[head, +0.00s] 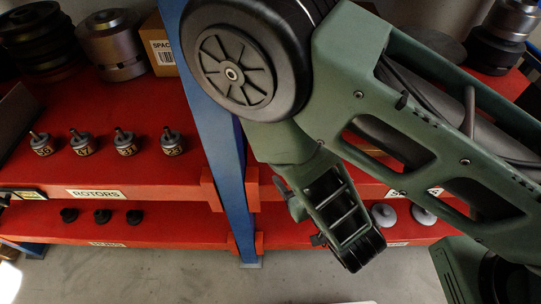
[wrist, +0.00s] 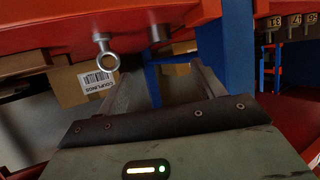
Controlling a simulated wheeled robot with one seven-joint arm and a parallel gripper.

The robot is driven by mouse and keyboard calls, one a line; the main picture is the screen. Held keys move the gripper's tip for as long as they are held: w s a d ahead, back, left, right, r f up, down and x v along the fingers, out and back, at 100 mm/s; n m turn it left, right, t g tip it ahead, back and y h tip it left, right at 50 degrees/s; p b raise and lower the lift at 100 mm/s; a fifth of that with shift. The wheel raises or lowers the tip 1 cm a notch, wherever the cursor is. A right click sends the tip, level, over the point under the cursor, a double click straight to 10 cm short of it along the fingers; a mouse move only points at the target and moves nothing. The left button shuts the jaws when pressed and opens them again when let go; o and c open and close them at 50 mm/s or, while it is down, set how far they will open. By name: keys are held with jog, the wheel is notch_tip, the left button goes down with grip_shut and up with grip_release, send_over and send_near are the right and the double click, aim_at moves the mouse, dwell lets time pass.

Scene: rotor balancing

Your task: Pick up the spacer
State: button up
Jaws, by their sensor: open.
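I cannot tell for sure which part is the spacer. On the lower red shelf, in the head view, a grey round part (head: 383,214) and a second grey part (head: 423,214) sit to the right of my gripper. Small black parts (head: 102,215) lie on the same level at the left. My gripper (head: 352,250) hangs in front of the lower shelf, right of the blue post. In the wrist view my gripper (wrist: 165,78) is open, with nothing seen between the fingers.
The blue post (head: 217,130) stands left of my gripper. Several numbered rotors (head: 80,143) stand on the upper red shelf (head: 100,175). The wrist view shows a metal ring part (wrist: 108,61) and a couplings box (wrist: 95,82). The floor (head: 150,275) in front is clear.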

jog(key=shift+f+b+x, duration=0.15)
jog(key=shift+b+x, duration=1.2)
jog(key=shift+b, duration=0.55)
jog(key=shift+f+b+x, duration=0.15)
jog(key=shift+b+x, duration=1.2)
jog(key=shift+b, duration=0.55)
jog(key=x, duration=0.3)
jog(key=shift+w+a+r+b, duration=0.1)
jog(key=shift+w+a+b, duration=0.1)
jog(key=shift+w+b, duration=0.25)
jog(key=shift+p+x, duration=0.9)
jog(key=shift+x, duration=2)
jog(key=shift+a, duration=0.1)
jog(key=c, duration=1.3)
